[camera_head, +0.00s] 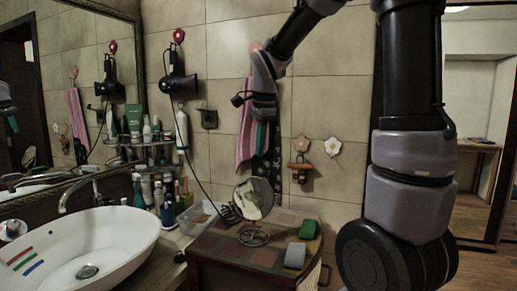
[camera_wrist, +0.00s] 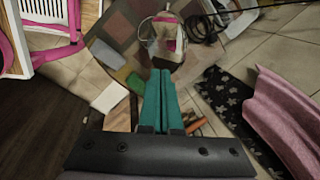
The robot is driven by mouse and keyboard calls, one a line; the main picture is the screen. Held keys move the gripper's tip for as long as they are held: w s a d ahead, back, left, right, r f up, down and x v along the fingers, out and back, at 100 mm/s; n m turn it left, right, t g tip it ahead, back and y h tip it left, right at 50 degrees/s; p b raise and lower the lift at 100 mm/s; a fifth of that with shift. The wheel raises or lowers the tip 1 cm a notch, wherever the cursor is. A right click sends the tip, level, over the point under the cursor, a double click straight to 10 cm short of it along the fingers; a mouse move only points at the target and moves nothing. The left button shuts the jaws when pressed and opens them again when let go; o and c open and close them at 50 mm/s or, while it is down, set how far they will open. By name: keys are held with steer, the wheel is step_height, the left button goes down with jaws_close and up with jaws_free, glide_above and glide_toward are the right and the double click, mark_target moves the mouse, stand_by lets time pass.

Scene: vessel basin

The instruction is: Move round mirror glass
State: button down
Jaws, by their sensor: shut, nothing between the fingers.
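The round mirror glass (camera_head: 253,198) stands tilted on a thin metal stand on the tiled top of a small wooden cabinet (camera_head: 225,248), right of the sink. It also shows in the wrist view, as a mirror (camera_wrist: 167,36) ahead of my fingertips with pink and pale reflections in it. My gripper (camera_head: 262,137) hangs above the mirror, in front of the pink towel on the wall. Its teal fingers (camera_wrist: 161,78) are together and empty, apart from the mirror. How far they are from it is hard to judge.
A green sponge (camera_head: 309,229) and a pale sponge (camera_head: 295,256) lie right of the mirror. A clear tray (camera_head: 202,217) and several bottles stand left, beside the white sink (camera_head: 95,240). A hair dryer (camera_head: 178,84) hangs on the wall, its black cable running down near the mirror.

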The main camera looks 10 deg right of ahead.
glide_toward(253, 183)
step_height(253, 183, down, 4)
steer(key=s, duration=0.3)
steer(key=w, duration=0.3)
steer(key=shift+f, duration=0.35)
steer(key=shift+w+a+f, duration=0.15)
steer(key=shift+w+f, duration=0.1)
steer(key=shift+w, duration=0.3)
